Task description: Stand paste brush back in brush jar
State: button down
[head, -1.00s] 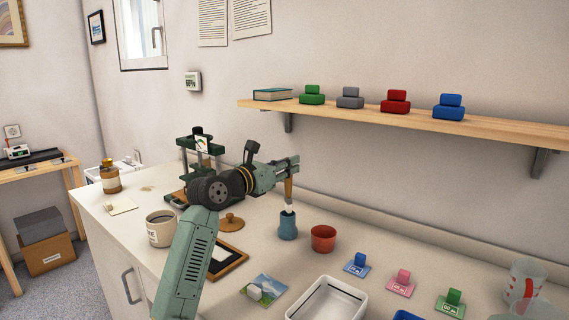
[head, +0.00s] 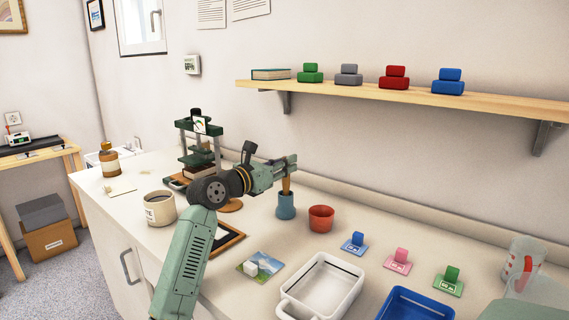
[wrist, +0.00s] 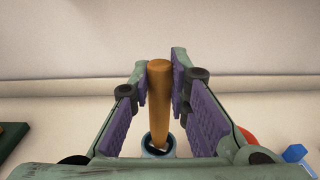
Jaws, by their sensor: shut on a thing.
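The paste brush (head: 286,185) has a brown wooden handle and stands close to upright, its lower end inside the blue brush jar (head: 285,206). In the wrist view the handle (wrist: 160,100) leans slightly, and its lower end goes into the jar's round mouth (wrist: 146,150). My gripper (head: 291,164) is right above the jar, with its purple-padded fingers (wrist: 160,85) on both sides of the handle, shut on it. The bristles are hidden inside the jar. I cannot tell whether they touch its bottom.
A red-brown pot (head: 321,218) stands just right of the jar. A green press (head: 198,150) is behind my arm. A mug (head: 160,209) stands to the left. A white tray (head: 318,285) and a blue tray (head: 414,308) are in front. A wooden shelf (head: 400,100) hangs above.

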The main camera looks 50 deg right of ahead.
jog(key=c, duration=1.4)
grip_release()
jog(key=shift+c, duration=0.2)
jog(key=a, duration=1.2)
jog(key=shift+s, duration=0.2)
jog(key=shift+r, duration=0.1)
